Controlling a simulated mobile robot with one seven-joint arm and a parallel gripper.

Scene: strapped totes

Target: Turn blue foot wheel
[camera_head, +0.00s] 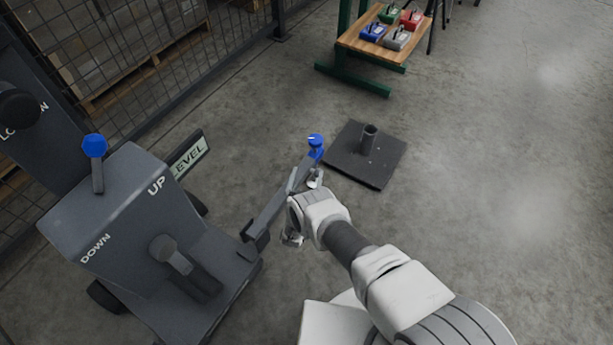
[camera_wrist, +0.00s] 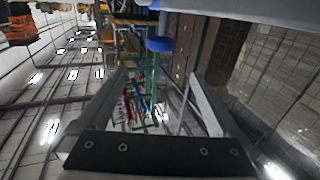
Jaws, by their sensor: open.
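The blue foot wheel (camera_head: 315,140) is a small blue knob at the far end of a grey leg (camera_head: 270,205) that reaches out from the grey machine. A dark square plate with a short upright tube (camera_head: 369,140) lies on the floor right of the wheel. My gripper (camera_head: 304,181) is just short of the wheel, over the leg, partly hidden by my white wrist. In the wrist view my gripper (camera_wrist: 158,78) is open and empty. A blue disc, apparently the wheel (camera_wrist: 160,44), shows past the fingertips, near the top and not between them.
The grey machine (camera_head: 130,230) carries a blue-knobbed lever (camera_head: 95,146), UP and DOWN labels and a LEVEL plate (camera_head: 189,158). A wooden-topped table (camera_head: 385,45) with several coloured boxes stands at the back. A wire fence (camera_head: 130,60) is at upper left. Floor to the right is clear.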

